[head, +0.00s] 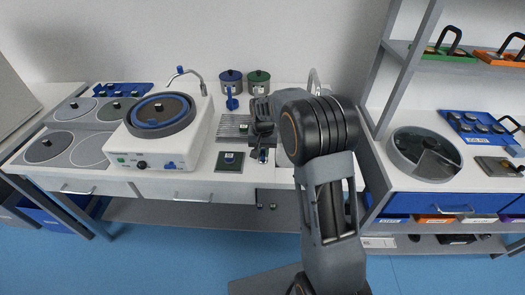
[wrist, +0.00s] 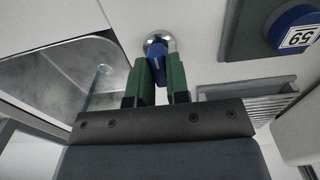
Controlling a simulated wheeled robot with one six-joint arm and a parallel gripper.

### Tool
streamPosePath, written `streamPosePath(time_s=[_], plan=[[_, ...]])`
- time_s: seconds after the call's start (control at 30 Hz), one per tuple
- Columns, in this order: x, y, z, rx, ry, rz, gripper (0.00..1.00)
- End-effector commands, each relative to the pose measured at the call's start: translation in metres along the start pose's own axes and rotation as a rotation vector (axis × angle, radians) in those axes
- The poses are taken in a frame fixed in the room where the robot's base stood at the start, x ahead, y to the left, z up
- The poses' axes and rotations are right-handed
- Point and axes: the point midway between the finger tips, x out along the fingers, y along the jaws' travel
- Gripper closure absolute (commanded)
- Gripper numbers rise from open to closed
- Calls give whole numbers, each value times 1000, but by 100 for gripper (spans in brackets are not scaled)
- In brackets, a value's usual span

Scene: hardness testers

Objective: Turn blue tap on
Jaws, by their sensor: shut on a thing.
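The blue tap handle (wrist: 157,58) sits on a round metal base (wrist: 160,38) on the white worktop in the wrist view. My gripper (wrist: 160,75) has its two green fingers on either side of the blue handle and is shut on it. In the head view my gripper (head: 263,150) points down at the worktop beside the sink area, and a bit of blue (head: 263,156) shows at its tips. My arm hides most of the sink there; the top of a curved faucet (head: 315,76) shows behind it. In the wrist view the metal sink basin (wrist: 75,75) lies to the left.
A dark square holder (wrist: 245,30) with a blue round piece labelled 59 is close at the right. A ribbed drain grate (head: 233,126) and a polishing machine (head: 160,128) stand left of my gripper. A shelf upright (head: 408,65) rises to the right.

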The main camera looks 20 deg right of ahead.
Motion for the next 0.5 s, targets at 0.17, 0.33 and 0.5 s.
streamPosePath(time_s=[0.17,0.33,0.5], plan=[[-1,0,-1,3,4,-2,72],[-1,0,0,2,2,-1,58],[0,0,0,1,1,-1,58]])
